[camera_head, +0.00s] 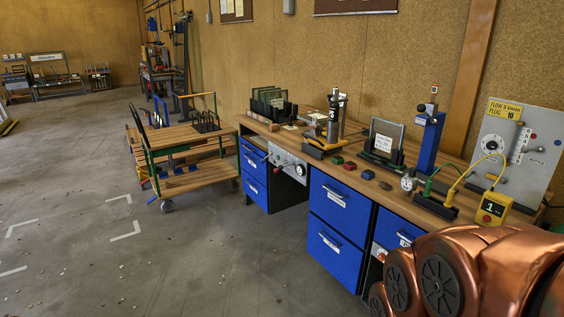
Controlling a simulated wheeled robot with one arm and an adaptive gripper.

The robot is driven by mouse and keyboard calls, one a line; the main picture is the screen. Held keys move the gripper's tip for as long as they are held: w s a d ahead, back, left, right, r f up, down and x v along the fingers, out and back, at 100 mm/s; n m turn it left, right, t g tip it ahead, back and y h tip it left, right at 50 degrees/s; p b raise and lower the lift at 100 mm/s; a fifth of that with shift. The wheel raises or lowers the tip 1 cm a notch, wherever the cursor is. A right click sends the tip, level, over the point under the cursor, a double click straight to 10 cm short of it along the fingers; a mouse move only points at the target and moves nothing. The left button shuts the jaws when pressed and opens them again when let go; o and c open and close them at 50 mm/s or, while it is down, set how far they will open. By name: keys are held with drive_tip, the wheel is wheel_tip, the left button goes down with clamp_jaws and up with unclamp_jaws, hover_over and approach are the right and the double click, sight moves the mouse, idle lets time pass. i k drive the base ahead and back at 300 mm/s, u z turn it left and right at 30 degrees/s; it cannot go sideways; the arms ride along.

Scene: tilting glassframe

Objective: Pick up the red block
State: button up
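A small red block (350,165) lies on the wooden top of the blue workbench (315,170), near its front edge. The copper-coloured links of my arm fill the lower right corner, to the right of the block and closer to the camera. My gripper is not in view.
A wooden cart (186,180) stands left; floor in front is open.

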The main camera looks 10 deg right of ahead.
sight(350, 166)
drive_tip(key=u, duration=0.9)
drive_tip(key=i, duration=2.75)
drive_tip(key=z, duration=1.25)
drive_tip(key=i, duration=0.6)
drive_tip(key=z, duration=0.5)
